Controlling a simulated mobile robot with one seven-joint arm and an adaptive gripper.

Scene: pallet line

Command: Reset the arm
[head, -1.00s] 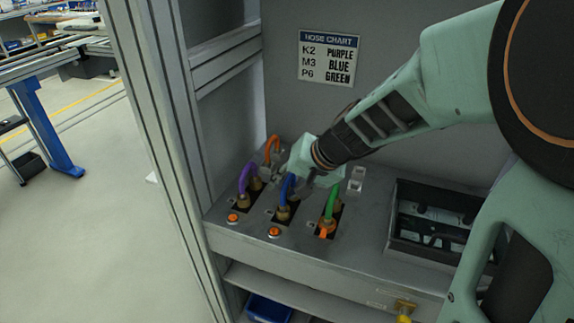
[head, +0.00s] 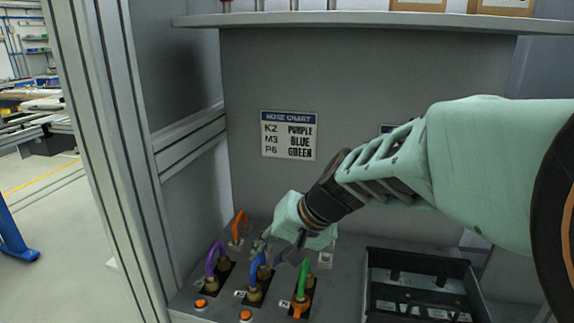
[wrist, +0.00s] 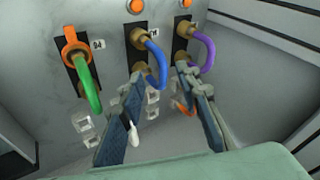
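My gripper (wrist: 160,72) is open, its two fingers apart, pointing at the hose panel. In the head view my gripper (head: 270,245) hangs over the back of the panel, its fingers partly hidden. The blue hose (wrist: 157,62) bends down between the fingertips in the wrist view, with gaps at both sides; I cannot tell how far beyond them it lies. The purple hose (wrist: 205,48) is to the right and the green hose (wrist: 88,85), with an orange collar, to the left.
A hose chart (head: 288,135) on the back wall reads K2 purple, M3 blue, P6 green. A dark open bin (head: 372,285) sits right of the panel. A metal post (head: 118,150) stands at the left. A shelf (head: 340,19) runs above.

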